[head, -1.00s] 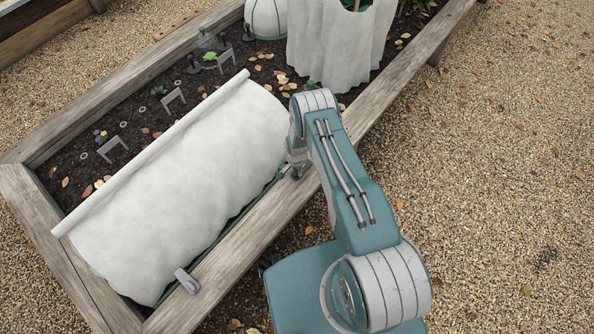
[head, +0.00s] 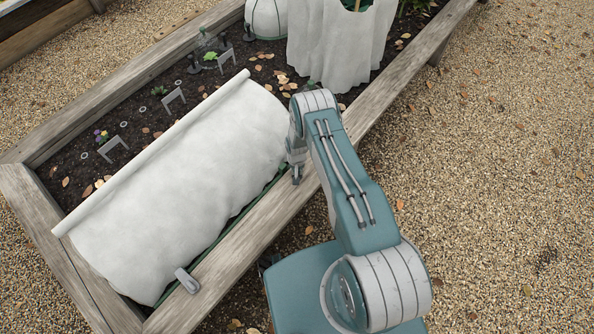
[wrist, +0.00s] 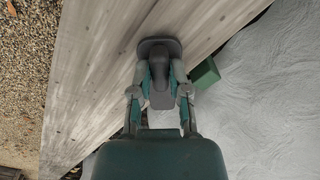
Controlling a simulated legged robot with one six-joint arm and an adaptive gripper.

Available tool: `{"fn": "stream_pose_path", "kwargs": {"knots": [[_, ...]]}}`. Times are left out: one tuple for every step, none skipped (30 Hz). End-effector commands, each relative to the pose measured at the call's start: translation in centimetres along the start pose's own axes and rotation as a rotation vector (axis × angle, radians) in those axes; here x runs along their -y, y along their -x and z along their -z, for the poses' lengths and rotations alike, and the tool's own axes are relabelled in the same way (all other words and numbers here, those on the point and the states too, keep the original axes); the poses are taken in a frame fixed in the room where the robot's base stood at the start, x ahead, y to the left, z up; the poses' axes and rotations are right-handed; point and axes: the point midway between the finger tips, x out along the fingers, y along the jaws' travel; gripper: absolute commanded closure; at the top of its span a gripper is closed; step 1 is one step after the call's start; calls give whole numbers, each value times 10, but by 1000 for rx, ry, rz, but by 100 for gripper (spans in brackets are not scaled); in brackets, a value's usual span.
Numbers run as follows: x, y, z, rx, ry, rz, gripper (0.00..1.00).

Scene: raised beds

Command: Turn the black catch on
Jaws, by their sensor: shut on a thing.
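The dark grey-black catch (wrist: 160,48) sits on the wooden bed rim in the wrist view. Its rounded plate is at the top and its lever runs down between my fingers. My gripper (wrist: 161,82) is shut on the lever, with one finger on each side. In the head view my gripper (head: 296,172) is at the bed's near rim, at the right end of the white cover, and mostly hides this catch. The white fleece cover (head: 185,180) has a green edge bar, whose green end block (wrist: 205,73) is just right of the catch, apparently apart from it.
A second, lighter grey catch (head: 187,280) is on the rim at the cover's near left end. Small grey brackets (head: 113,148), plants and leaves are in the soil behind. A white draped cover (head: 338,45) stands farther back. Gravel (head: 500,180) at right is open.

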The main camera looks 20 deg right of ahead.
Motion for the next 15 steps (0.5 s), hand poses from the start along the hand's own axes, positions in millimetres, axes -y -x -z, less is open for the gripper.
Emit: {"fn": "stream_pose_path", "kwargs": {"knots": [[1, 0, 1, -5, 45, 1, 100], [1, 0, 1, -6, 74, 1, 100], [1, 0, 1, -6, 112, 1, 100], [1, 0, 1, -6, 140, 1, 100], [1, 0, 1, -6, 169, 1, 100], [1, 0, 1, -6, 207, 1, 100], [1, 0, 1, -6, 236, 1, 100], [2, 0, 1, -6, 264, 1, 100], [2, 0, 1, -6, 302, 1, 100], [2, 0, 1, -6, 331, 1, 100], [2, 0, 1, -6, 359, 1, 100], [2, 0, 1, -7, 397, 0, 100], [2, 0, 1, -7, 425, 0, 100], [2, 0, 1, -7, 452, 0, 100], [2, 0, 1, -7, 488, 0, 100]]}}
